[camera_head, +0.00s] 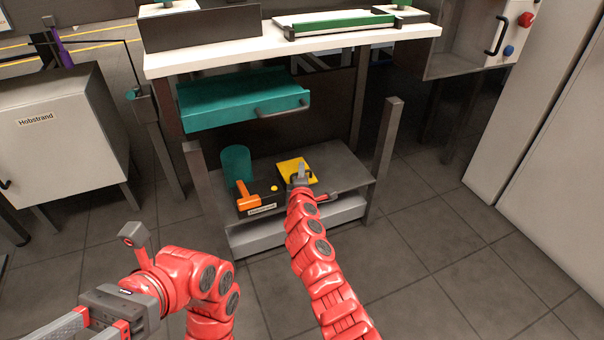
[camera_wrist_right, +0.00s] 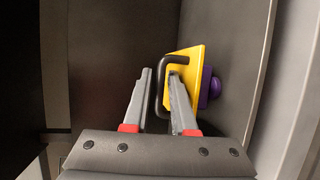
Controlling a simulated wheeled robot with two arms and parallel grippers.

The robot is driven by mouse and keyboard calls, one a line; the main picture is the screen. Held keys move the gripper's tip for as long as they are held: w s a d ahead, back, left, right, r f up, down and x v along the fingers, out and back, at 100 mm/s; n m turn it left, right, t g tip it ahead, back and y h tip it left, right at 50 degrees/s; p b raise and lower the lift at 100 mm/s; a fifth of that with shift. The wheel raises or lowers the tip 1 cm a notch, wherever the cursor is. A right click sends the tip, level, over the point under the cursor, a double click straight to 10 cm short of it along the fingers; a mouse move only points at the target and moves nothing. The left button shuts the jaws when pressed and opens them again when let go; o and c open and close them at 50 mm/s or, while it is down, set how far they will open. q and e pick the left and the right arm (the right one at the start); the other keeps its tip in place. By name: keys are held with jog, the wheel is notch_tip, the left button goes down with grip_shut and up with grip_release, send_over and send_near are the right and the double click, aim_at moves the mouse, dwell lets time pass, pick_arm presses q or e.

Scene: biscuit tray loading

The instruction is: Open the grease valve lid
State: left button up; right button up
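The yellow lid (camera_head: 290,164) is on the low dark shelf in the head view. In the right wrist view the lid (camera_wrist_right: 184,71) has a dark bar handle (camera_wrist_right: 160,88), and a purple knob (camera_wrist_right: 211,91) shows behind it. My right gripper (camera_head: 299,172) is at the lid. In the right wrist view my right gripper (camera_wrist_right: 160,78) is open, with the handle bar between its fingers and one finger inside the handle loop. I cannot tell whether the fingers touch it. My left gripper (camera_head: 80,325) is low at the left, partly cut off, away from the lid.
An orange tool-like part (camera_head: 247,198) and a teal cylinder (camera_head: 236,163) stand left of the lid. A teal drawer (camera_head: 240,102) hangs above the shelf. Dark posts (camera_head: 386,150) flank it. A cabinet marked Hobstrand (camera_head: 50,125) stands left. The tiled floor at right is clear.

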grip_shut()
dwell(1.4)
